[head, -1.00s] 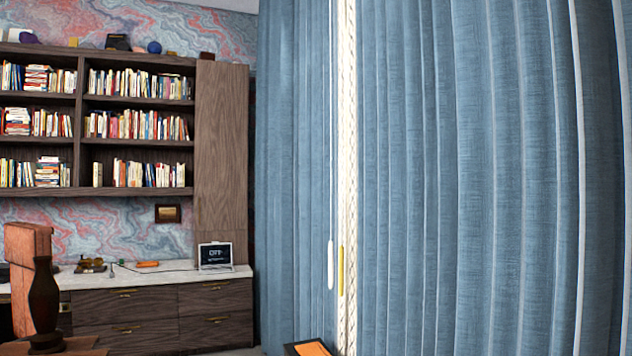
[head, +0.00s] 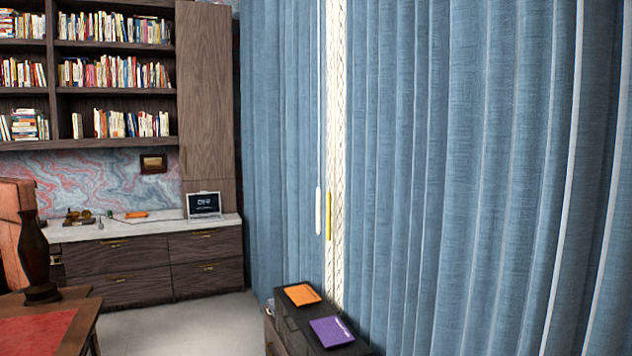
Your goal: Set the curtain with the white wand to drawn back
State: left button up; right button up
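Two blue curtain panels hang side by side with a narrow bright gap between them. The left panel (head: 275,150) has the white wand (head: 318,210) hanging at its inner edge, on the left of the gap. The right panel (head: 450,180) spreads across the right of the view, and a yellow wand (head: 328,215) hangs at its inner edge. Both panels hang drawn nearly together. Neither of my grippers shows in the head view.
A low dark cabinet (head: 290,325) stands in front of the gap, with an orange book (head: 302,294) and a purple book (head: 331,331) on top. A desk (head: 85,335) with a dark vase (head: 36,255) is at lower left. Bare floor (head: 185,325) lies between desk and cabinet.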

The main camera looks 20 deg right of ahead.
aim_at(288, 104)
jog(key=i+j+z, duration=0.15)
jog(key=i, duration=0.55)
jog(key=i+j+z, duration=0.15)
jog(key=i, duration=0.5)
